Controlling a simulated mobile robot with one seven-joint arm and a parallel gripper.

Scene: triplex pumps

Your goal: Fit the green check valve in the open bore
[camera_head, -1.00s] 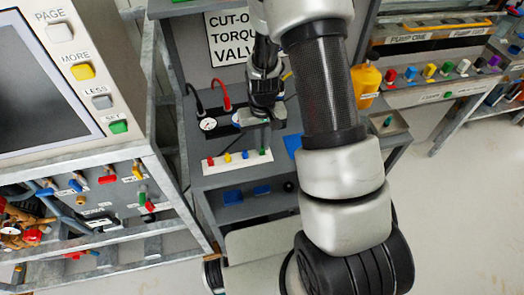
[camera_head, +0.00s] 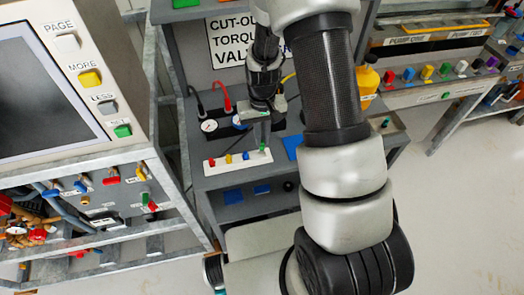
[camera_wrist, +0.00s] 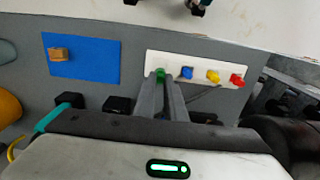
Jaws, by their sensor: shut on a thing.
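The green check valve (camera_wrist: 160,73) is at one end of a white rack (camera_wrist: 205,64). My gripper (camera_wrist: 166,82) is shut on it, with both grey fingers close together. In the head view my gripper (camera_head: 263,138) reaches down to the right end of the same rack (camera_head: 222,165), where a bit of green (camera_head: 262,147) shows at the fingertips. The fingers hide most of the valve. I cannot tell whether it is still seated in the rack. I cannot make out the open bore in either view.
Blue, yellow and red valves stand in the rack beside the green one. A gauge (camera_head: 209,126) and hoses stand behind it. A yellow bottle (camera_head: 367,83) and the labelled pump bench (camera_head: 430,88) with several coloured knobs are at right. A control screen (camera_head: 45,90) stands at left.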

